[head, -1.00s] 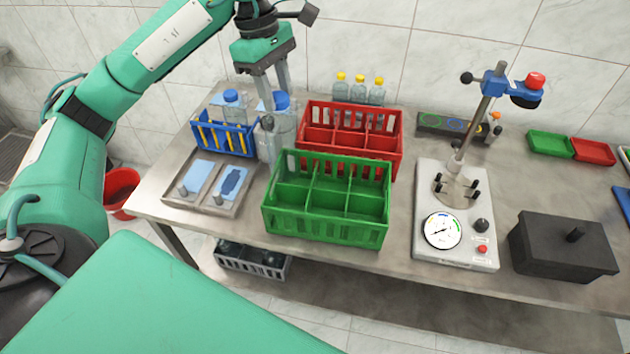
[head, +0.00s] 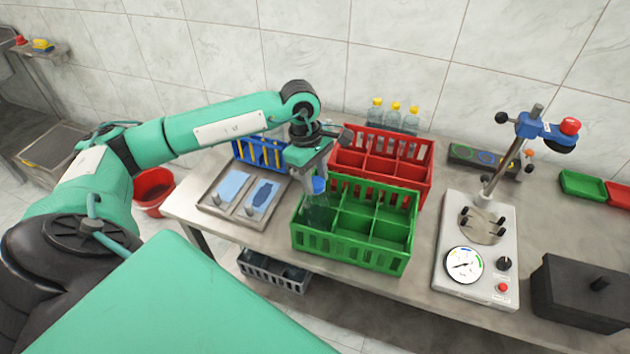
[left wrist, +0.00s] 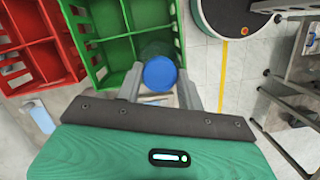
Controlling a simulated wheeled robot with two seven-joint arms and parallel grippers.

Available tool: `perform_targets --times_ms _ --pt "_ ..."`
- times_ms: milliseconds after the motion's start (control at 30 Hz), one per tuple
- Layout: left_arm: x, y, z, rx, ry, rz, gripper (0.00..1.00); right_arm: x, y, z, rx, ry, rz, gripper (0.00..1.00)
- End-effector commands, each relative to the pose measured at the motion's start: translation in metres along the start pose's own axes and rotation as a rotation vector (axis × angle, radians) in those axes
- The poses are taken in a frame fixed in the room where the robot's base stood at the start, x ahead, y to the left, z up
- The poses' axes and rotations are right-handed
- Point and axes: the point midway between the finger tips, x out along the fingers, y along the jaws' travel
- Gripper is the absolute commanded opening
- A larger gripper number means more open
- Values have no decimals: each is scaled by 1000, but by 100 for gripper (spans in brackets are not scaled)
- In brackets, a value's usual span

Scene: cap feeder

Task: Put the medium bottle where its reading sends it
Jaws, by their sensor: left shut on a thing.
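My left gripper (head: 316,178) is shut on a clear bottle (head: 319,212) with a blue cap (left wrist: 160,74), its fingers on either side near the cap. The bottle is upright at the front-left compartment of the green crate (head: 350,252); its lower part looks to be inside. I cannot tell whether it touches the crate floor. The green crate also shows in the left wrist view (left wrist: 104,50). The test stand (head: 480,215) has a round dial (head: 464,264); its needle is too small to read surely. My right gripper is not in view.
A red crate (head: 425,183) stands behind the green one, with several yellow-capped bottles (head: 394,118) beyond it. A blue rack (head: 262,152) and a metal tray (head: 212,208) are on the left. A black block (head: 580,293) is at the right.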

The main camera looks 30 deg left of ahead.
Motion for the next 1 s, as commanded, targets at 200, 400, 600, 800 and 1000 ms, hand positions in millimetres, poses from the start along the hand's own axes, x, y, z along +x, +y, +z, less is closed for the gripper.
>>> perform_targets --times_ms 200,400,600,800,1000 --pt "22 0 -5 0 0 1 18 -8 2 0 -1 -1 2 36" --pt "23 0 -5 0 0 2 18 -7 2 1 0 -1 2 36" --pt "25 0 -5 -1 1 0 51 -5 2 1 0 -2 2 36" --pt "25 0 -5 -1 1 0 60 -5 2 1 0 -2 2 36" --pt "22 0 -5 -1 1 0 60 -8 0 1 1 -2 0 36"
